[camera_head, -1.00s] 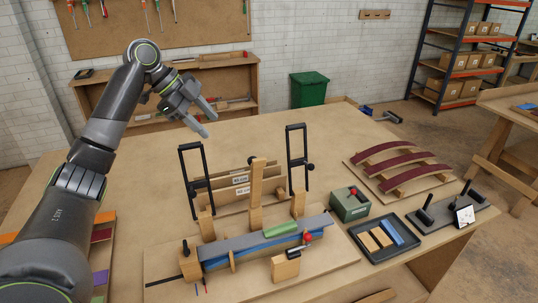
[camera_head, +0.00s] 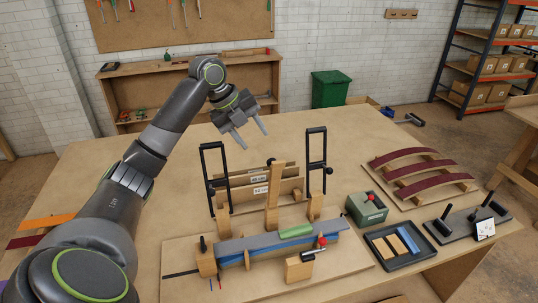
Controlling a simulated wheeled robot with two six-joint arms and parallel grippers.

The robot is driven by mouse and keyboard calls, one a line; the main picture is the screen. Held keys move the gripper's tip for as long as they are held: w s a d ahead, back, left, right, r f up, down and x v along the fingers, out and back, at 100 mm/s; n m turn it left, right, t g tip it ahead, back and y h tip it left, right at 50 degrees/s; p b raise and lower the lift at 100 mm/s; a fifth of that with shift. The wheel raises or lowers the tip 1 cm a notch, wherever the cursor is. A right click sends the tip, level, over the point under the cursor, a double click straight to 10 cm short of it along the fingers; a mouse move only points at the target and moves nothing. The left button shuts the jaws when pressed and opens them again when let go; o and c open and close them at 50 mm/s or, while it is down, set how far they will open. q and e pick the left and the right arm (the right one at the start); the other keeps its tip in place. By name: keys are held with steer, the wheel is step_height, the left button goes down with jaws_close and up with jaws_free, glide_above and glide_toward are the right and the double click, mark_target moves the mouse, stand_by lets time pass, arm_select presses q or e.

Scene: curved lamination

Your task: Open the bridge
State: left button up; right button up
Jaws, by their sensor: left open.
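My left gripper (camera_head: 252,138) is open and empty. It hangs above the table behind the left black frame. The fixture on a wooden board (camera_head: 185,270) has two upright black frames, the left one (camera_head: 215,178) and the right one (camera_head: 316,160), with a wooden post (camera_head: 272,198) between them. Both frames stand upright. A grey and blue strip stack (camera_head: 262,243) lies across the front with a green piece (camera_head: 295,231) on top. I cannot tell for certain which part is the bridge. My right gripper is not in view.
A green box with a red knob (camera_head: 366,208), a dark tray with blocks (camera_head: 398,247) and a rack of curved dark-red strips (camera_head: 420,175) stand to the right. A black stand (camera_head: 466,222) is at the far right. The back of the table is clear.

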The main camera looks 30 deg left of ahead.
mark_target(269, 160)
arm_select(q)
steer(key=p+x, duration=0.2)
steer(key=x, duration=0.8)
jaws_close()
